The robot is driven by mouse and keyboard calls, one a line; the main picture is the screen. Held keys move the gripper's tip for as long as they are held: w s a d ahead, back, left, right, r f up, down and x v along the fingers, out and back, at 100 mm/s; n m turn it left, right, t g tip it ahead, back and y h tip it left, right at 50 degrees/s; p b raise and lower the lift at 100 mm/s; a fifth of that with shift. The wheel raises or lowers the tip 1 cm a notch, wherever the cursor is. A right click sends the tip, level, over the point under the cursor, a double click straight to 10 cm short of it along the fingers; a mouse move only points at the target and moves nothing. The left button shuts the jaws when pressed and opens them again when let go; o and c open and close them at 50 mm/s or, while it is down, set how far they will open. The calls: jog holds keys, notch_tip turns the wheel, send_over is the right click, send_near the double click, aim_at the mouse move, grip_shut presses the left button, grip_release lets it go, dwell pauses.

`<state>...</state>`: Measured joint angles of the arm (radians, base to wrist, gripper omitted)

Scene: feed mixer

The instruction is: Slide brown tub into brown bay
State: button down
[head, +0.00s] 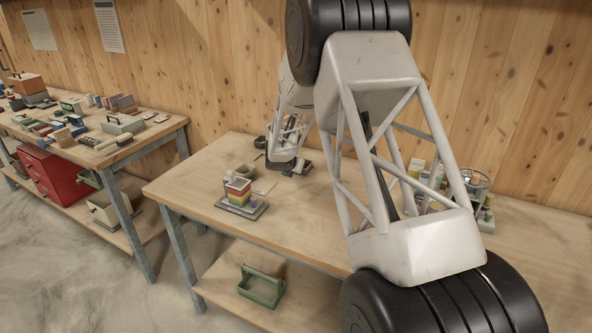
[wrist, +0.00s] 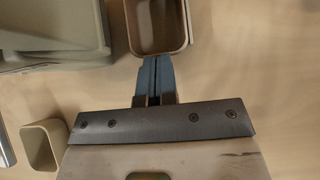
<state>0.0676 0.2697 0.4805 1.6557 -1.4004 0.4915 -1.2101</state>
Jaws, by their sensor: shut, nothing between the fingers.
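A brown tub (wrist: 157,48), open at the top, lies at the top middle of the wrist view, partly cut off by the frame edge. My gripper (wrist: 156,62) is shut and empty, with its blue fingers together at the tub's near wall. I cannot tell whether they touch it. In the head view my gripper (head: 290,166) is low over the middle table, and its fingers are hard to make out. I cannot pick out a brown bay for certain in either view.
A beige tub (wrist: 59,130) stands left of my gripper in the wrist view, and a grey-green tray-like thing (wrist: 50,62) is at top left. In the head view a stack of coloured layers (head: 238,190) stands on the table (head: 190,190). Jars and bottles crowd the right side.

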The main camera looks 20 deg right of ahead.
jog(key=v, duration=1)
dwell(0.3)
jog(key=s+r+m+g, duration=0.1)
jog(key=s+r+m, duration=0.4)
jog(key=s, duration=0.4)
jog(key=s+a+r+m+g+y, duration=0.1)
jog(key=s+r+m, duration=0.35)
jog(key=s, duration=0.35)
jog(key=s+r+m+g, duration=0.1)
jog(key=s+r+m, duration=0.4)
jog(key=s, duration=0.4)
jog(key=s+a+m+y, duration=0.1)
jog(key=s+m, duration=0.3)
jog(key=s, duration=0.5)
jog(key=s+a+r+m+y, duration=0.1)
jog(key=s+a+m, duration=0.3)
jog(key=s, duration=0.6)
jog(key=s+a+m+y, duration=0.3)
jog(key=s+m, duration=0.1)
jog(key=s, duration=0.6)
jog(key=shift+r+m+g, duration=0.3)
jog(key=shift+m+g, duration=0.05)
jog(key=shift+g, duration=0.05)
